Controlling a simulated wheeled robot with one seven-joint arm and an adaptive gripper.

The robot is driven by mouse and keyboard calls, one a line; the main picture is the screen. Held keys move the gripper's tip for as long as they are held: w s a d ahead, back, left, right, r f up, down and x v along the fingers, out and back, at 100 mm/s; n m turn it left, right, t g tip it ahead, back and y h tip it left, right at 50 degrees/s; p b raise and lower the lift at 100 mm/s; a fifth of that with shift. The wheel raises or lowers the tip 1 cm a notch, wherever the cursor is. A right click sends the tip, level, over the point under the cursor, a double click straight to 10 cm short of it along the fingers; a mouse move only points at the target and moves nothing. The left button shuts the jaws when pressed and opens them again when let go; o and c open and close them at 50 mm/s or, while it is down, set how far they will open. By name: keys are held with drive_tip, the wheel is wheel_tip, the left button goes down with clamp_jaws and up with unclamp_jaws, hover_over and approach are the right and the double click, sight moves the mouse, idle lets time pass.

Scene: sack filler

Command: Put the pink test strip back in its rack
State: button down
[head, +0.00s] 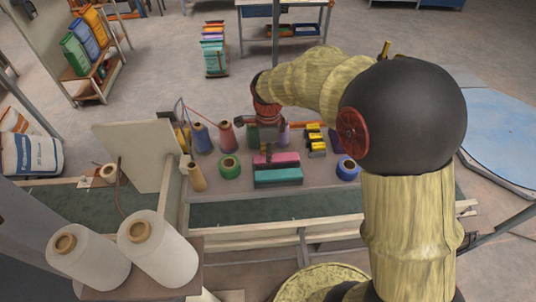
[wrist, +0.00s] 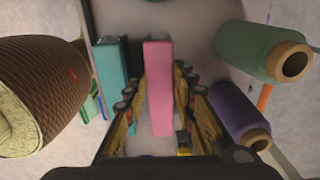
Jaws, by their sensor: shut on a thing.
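The pink test strip (wrist: 158,88) is a long flat-sided bar standing between my gripper's fingers (wrist: 158,105) in the wrist view. My gripper is shut on it. In the head view the pink strip (head: 286,159) lies across the table, just behind a teal bar (head: 278,177). The teal bar also shows left of the pink strip in the wrist view (wrist: 112,65), with a narrow gap between them. My arm and wrist hide part of the area behind the strip. I cannot tell which thing is the rack, or whether the strip touches the table.
Thread cones surround the strip: green (head: 229,166), red (head: 226,136), blue (head: 202,138) and another blue (head: 348,168). Yellow blocks (head: 315,138) stand behind right. A purple cone (wrist: 238,112) and green cone (wrist: 262,50) are close on the right in the wrist view.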

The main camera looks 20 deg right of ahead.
drive_tip(key=c, duration=1.5)
unclamp_jaws()
drive_tip(key=shift+o, duration=0.6)
wheel_tip(320, 180, up, 12)
